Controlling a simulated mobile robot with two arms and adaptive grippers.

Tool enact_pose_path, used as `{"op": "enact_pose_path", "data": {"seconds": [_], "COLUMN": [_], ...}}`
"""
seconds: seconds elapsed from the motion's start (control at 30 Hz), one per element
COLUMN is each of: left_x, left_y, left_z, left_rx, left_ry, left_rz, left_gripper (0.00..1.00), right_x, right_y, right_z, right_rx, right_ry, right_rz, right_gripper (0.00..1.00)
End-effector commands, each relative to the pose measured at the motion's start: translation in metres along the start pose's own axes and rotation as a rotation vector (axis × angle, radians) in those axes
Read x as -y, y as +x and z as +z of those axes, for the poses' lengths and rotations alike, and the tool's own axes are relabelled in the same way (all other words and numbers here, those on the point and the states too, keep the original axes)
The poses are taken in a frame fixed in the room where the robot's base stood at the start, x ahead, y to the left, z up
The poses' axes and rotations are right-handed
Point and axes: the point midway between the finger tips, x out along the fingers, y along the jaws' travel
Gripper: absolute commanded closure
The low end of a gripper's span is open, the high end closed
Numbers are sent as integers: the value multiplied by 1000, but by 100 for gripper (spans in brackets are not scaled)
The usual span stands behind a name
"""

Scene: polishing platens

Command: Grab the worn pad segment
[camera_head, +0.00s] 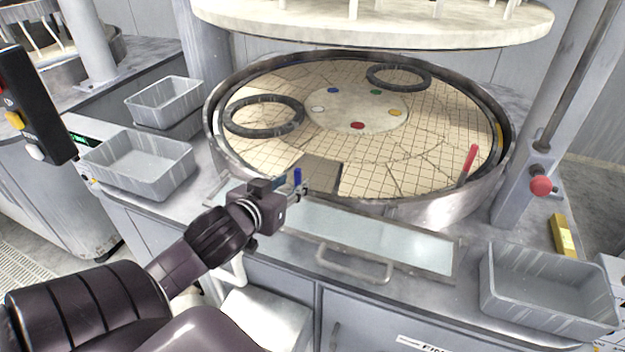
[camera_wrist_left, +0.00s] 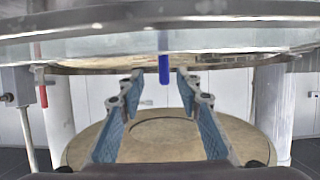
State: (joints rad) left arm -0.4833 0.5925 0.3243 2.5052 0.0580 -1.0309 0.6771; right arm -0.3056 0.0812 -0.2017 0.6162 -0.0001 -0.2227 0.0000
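The round platen (camera_head: 440,200) carries tan, grid-lined pad segments (camera_head: 385,172). A dark grey-brown wedge (camera_head: 320,173) lies among them at the front; I cannot tell whether it is the worn segment or bare platen. A small blue upright tab (camera_head: 297,176) stands near its left edge. My left gripper (camera_head: 290,188) is at the platen's front rim, by this tab. In the left wrist view, which looks upside down, the left gripper (camera_wrist_left: 161,88) is open, with the blue tab (camera_wrist_left: 163,69) seen between its fingers, farther off. Contact is not visible. My right gripper is out of view.
Two dark rings (camera_head: 263,117) lie on the pads. A red handle (camera_head: 468,164) stands at the right rim. Grey bins stand left (camera_head: 140,165) and right (camera_head: 545,290). A glassy tray (camera_head: 370,238) lies in front. A white upper plate (camera_head: 380,22) hangs overhead.

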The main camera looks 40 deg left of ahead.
Motion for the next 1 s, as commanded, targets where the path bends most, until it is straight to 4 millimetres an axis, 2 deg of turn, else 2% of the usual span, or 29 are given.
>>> {"op": "enact_pose_path", "data": {"seconds": [0.03,0.2,0.37,0.5,0.7,1.0], "left_x": [0,1,3,6,6,6], "left_y": [5,8,16,35,56,60], "left_z": [3,1,-4,-7,-5,-3], "left_rx": [-3,0,1,1,0,0], "left_ry": [3,2,1,3,2,2], "left_rz": [-1,-2,-3,-5,-3,-3], "left_gripper": [68,68,68,68,68,68], "right_x": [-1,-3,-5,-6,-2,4], "right_y": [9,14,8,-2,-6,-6], "right_z": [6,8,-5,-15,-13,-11], "right_rx": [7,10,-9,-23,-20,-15], "right_ry": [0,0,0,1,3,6], "right_rz": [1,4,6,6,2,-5], "right_gripper": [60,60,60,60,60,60]}}
